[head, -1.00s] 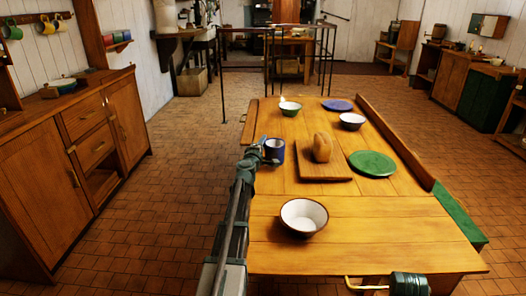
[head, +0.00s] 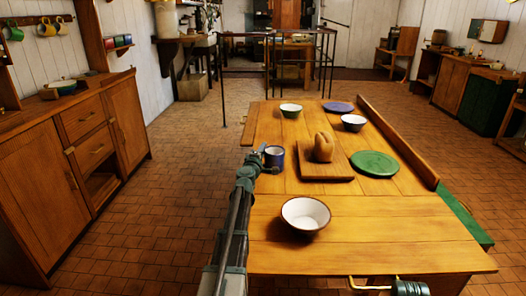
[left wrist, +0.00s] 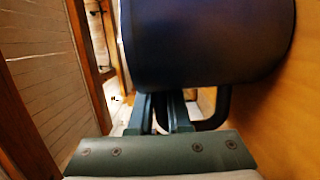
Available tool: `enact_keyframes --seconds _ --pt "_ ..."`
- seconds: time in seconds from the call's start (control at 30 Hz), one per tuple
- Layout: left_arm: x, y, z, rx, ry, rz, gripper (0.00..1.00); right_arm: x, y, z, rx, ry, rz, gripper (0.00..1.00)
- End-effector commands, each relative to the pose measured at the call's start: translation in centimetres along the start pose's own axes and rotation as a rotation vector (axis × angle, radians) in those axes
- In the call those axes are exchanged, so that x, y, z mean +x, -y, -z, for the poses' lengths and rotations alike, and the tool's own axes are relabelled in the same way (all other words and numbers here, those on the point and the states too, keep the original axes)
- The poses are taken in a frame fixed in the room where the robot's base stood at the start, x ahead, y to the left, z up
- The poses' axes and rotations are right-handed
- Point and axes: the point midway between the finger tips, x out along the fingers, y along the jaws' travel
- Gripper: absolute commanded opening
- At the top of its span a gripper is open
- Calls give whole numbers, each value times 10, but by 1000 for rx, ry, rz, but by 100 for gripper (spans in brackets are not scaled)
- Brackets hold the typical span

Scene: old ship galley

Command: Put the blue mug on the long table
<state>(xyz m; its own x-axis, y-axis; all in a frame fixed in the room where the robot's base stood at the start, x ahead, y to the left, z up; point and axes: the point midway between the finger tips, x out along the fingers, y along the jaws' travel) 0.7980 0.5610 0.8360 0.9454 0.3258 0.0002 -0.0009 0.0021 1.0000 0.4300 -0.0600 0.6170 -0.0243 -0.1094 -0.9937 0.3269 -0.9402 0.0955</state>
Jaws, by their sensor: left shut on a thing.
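The blue mug (head: 274,157) is over the left edge area of the long table (head: 350,232), left of the cutting board. It looks upright, with a pale inside. My left gripper (head: 263,157) is at the mug's left side and shut on it. In the left wrist view the dark blue mug (left wrist: 210,40) fills the upper part, with its handle (left wrist: 222,110) by the gripper fingers (left wrist: 160,112). I cannot tell whether the mug's base touches the tabletop. My right gripper's fingers do not show.
A white bowl (head: 306,214) stands near the front of the table. A loaf (head: 322,147) lies on the cutting board (head: 328,174), with a green plate (head: 374,164) to its right. Smaller bowls (head: 291,111) (head: 353,123) and a blue plate (head: 338,107) are farther back. The front right tabletop is clear.

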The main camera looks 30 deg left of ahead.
Motion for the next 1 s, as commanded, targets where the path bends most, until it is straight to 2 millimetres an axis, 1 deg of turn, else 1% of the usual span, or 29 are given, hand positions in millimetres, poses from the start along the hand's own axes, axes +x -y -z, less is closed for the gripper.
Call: enact_keyframes --seconds 0.03,0.17,0.2,0.47,0.63,0.77,0.87,1.0 --pt "0 1 0 0 0 0 21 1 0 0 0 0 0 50" --pt "0 0 0 0 0 0 45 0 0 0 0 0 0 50" --pt "0 0 0 0 0 0 46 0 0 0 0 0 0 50" --pt "0 0 0 0 0 0 46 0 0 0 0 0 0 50" --pt "-2 -4 0 0 0 0 46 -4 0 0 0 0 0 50" --pt "-18 -2 0 0 -1 0 46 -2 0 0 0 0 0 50" --pt "-35 -2 0 0 -1 0 46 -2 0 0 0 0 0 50" --pt "-64 -2 -1 0 0 0 46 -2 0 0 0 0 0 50"
